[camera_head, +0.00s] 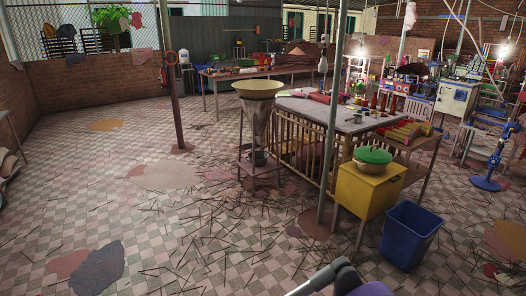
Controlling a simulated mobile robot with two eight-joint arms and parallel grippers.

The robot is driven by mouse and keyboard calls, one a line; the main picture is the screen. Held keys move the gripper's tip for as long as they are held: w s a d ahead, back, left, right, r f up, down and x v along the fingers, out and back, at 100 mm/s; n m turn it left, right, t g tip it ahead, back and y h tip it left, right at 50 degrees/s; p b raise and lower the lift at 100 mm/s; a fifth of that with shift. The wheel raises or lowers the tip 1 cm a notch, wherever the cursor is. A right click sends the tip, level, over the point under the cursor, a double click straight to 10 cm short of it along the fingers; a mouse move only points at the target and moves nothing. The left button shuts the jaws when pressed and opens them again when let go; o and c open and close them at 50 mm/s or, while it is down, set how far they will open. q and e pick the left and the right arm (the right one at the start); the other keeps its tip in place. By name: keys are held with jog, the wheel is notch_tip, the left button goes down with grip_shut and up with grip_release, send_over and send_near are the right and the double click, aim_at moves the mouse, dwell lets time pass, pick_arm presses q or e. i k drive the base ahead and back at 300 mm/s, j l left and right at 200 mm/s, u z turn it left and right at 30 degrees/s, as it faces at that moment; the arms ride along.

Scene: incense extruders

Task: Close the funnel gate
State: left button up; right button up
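A funnel (259,121) with a wide tan rim and a grey metal cone stands upright in a thin metal stand (242,165), near the middle of the view. Its cone narrows downward to a neck above the stand's lower shelf. A dark container (259,158) shows under the neck. The funnel gate is too small to make out, so I cannot tell whether it is open or shut. A grey and purple part, probably of my own arm, shows at the bottom edge, well short of the funnel.
A table (318,111) with slatted sides stands right of the funnel. Thin sticks litter the tiled floor. The left floor is mostly free.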

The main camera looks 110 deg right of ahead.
aim_at(245, 147)
jog(key=z, duration=3.4)
jog(key=i+z, duration=0.15)
jog(key=i, duration=3.3)
jog(key=i+z, duration=0.15)
jog(key=i, duration=0.35)
jog(key=i+z, duration=0.2)
jog(key=i, duration=0.3)
jog(key=i+j+z, duration=0.15)
jog(key=i, duration=0.3)
jog(key=i+j+z, duration=0.2)
jog(key=i, duration=0.3)
